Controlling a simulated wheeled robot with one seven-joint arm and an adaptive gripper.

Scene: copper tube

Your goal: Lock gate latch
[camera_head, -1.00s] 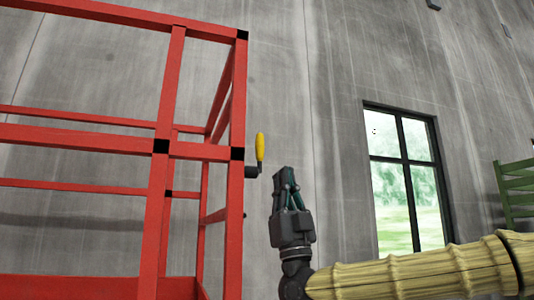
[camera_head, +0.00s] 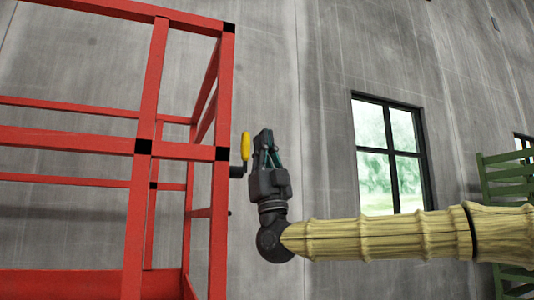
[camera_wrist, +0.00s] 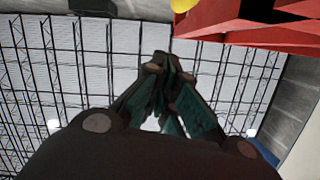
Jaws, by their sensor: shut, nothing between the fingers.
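The gate latch has an upright yellow handle (camera_head: 246,146) on a dark mount (camera_head: 236,172) at the right post of a red metal frame (camera_head: 222,100). My gripper (camera_head: 264,134) points up, shut and empty, just right of the handle in the head view. Whether it touches the handle cannot be told, but a narrow gap seems to show. In the wrist view, my gripper's fingers (camera_wrist: 168,62) are together. A bit of the yellow handle (camera_wrist: 183,5) shows at the top edge, beside the red frame (camera_wrist: 235,25).
A grey concrete wall (camera_head: 310,70) stands behind. A dark-framed window (camera_head: 390,155) is to the right, and a green slatted rack (camera_head: 505,180) is at the far right. The space between the frame and the window is free apart from my arm.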

